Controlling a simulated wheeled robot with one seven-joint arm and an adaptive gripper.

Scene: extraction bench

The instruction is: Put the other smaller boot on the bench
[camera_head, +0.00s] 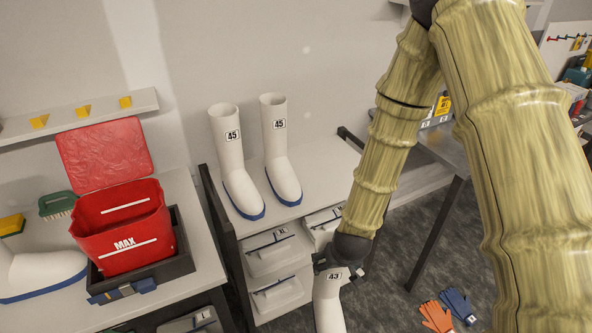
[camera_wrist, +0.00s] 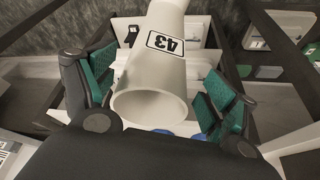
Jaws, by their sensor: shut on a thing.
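My gripper (camera_head: 338,270) is shut on the shaft of a white boot marked 43 (camera_head: 328,300), low in the head view and in front of the drawers. The boot's foot is cut off by the picture's lower edge. In the wrist view the boot (camera_wrist: 150,80) stands between the green-padded fingers (camera_wrist: 155,92), its open top towards the camera. Two upright boots marked 45, a left one (camera_head: 232,150) and a right one (camera_head: 277,140), stand on the middle bench (camera_head: 315,165).
A red MAX box (camera_head: 125,225) with its lid open sits in a dark tray on the left bench, beside a green brush (camera_head: 57,205). White drawers (camera_head: 275,255) are below the middle bench. Orange gloves (camera_head: 437,316) and blue gloves (camera_head: 458,304) lie on the floor at right.

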